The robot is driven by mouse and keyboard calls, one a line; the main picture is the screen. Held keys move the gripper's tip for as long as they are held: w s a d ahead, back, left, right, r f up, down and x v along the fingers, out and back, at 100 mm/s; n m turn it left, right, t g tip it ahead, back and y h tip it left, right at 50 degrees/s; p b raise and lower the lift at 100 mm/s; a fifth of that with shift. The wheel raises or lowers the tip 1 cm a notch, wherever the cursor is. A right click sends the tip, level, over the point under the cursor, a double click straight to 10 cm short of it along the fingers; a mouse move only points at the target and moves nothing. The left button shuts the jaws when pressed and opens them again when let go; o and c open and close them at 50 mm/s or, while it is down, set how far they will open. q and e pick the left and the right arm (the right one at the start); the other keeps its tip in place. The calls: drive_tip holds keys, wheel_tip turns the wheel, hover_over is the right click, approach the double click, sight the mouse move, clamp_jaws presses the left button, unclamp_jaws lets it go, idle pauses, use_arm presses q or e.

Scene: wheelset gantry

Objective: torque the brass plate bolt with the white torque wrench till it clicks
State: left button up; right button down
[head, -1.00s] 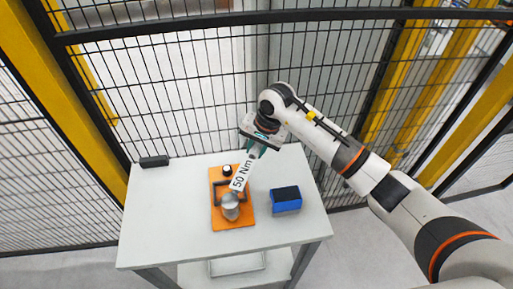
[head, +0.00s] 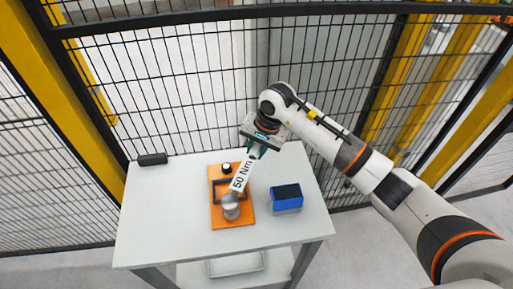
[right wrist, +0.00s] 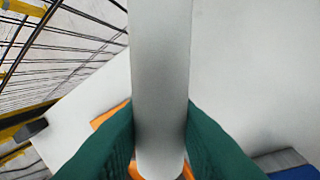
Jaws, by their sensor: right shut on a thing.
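The white torque wrench (head: 243,176), marked "50 Nm", slants over the orange board (head: 219,220) on the table. Its near end is at a grey round head (head: 231,205) near the front of the board. My right gripper (head: 258,147) is shut on the wrench's far end. In the right wrist view the wrench (right wrist: 160,80) runs between the green fingers of the gripper (right wrist: 160,145). The brass plate bolt cannot be made out; the wrench head covers that spot. My left gripper is not in view.
A blue box (head: 287,198) with a dark top stands right of the board. A dark frame and a black-and-white knob (head: 227,168) are on the board. A small black block (head: 152,160) lies at the table's back left corner. Mesh fence (head: 170,90) stands behind the white table (head: 150,220).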

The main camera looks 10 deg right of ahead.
drive_tip(key=shift+f+b, duration=0.5)
drive_tip(key=shift+f, duration=0.1)
drive_tip(key=shift+s+d+m, duration=0.75)
drive_tip(key=shift+d+m, duration=0.15)
drive_tip(key=shift+d, duration=0.15)
drive_tip(key=shift+d, duration=0.15)
drive_tip(key=shift+w+a+f+b, duration=0.1)
drive_tip(key=shift+w+a+b, duration=0.1)
drive_tip(key=shift+a+b, duration=0.3)
drive_tip(key=shift+d, duration=0.1)
drive_tip(key=shift+r, duration=0.2)
